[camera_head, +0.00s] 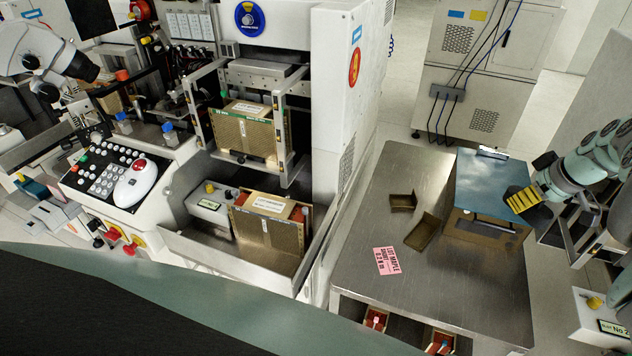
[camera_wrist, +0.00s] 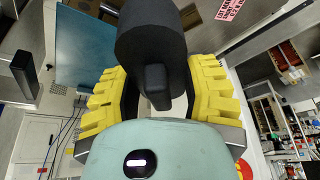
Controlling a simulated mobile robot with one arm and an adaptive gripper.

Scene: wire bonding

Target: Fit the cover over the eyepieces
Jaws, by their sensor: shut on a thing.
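My gripper (camera_head: 526,200) is at the right in the head view, beside the blue-topped box on the steel table. In the wrist view its yellow-padded fingers (camera_wrist: 157,82) are shut on a black, soft-looking rounded piece, which I take for the cover (camera_wrist: 150,35). A narrower black tab of it lies between the fingers. The cover's far end is cut off by the picture's top edge. The white microscope (camera_head: 38,50) stands at the upper left of the head view, far from my gripper. Its dark eyepieces (camera_head: 83,69) point right and look bare.
The steel table (camera_head: 370,295) bears the blue-topped box (camera_head: 490,180), two small brown trays (camera_head: 425,232) and a pink label (camera_head: 388,261). The tall white machine (camera_head: 335,110) and the control panel (camera_head: 105,175) stand between my gripper and the microscope.

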